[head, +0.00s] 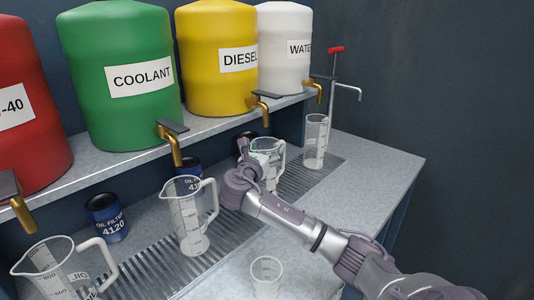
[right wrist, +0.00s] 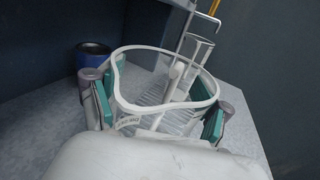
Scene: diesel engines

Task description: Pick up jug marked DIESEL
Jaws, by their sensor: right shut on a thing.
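A clear measuring jug (head: 268,158) stands at the drip grate below the yellow DIESEL drum (head: 215,60). My right gripper (head: 256,160) is at this jug and partly covers it. In the right wrist view the jug (right wrist: 165,55) has its open rim toward the camera, and the teal pads of my right gripper (right wrist: 160,108) are shut on its two sides. Small print on the jug is too small to read. Whether its base touches the grate cannot be told. My left gripper is not in view.
Other clear jugs stand at the middle (head: 188,215) and front left (head: 55,275). A clear cylinder (head: 315,140) stands beyond the held jug, and a clear beaker (head: 266,277) at the front. Oil filter cans (head: 106,218) stand behind. Brass taps (head: 262,103) overhang the grate. The bench right is clear.

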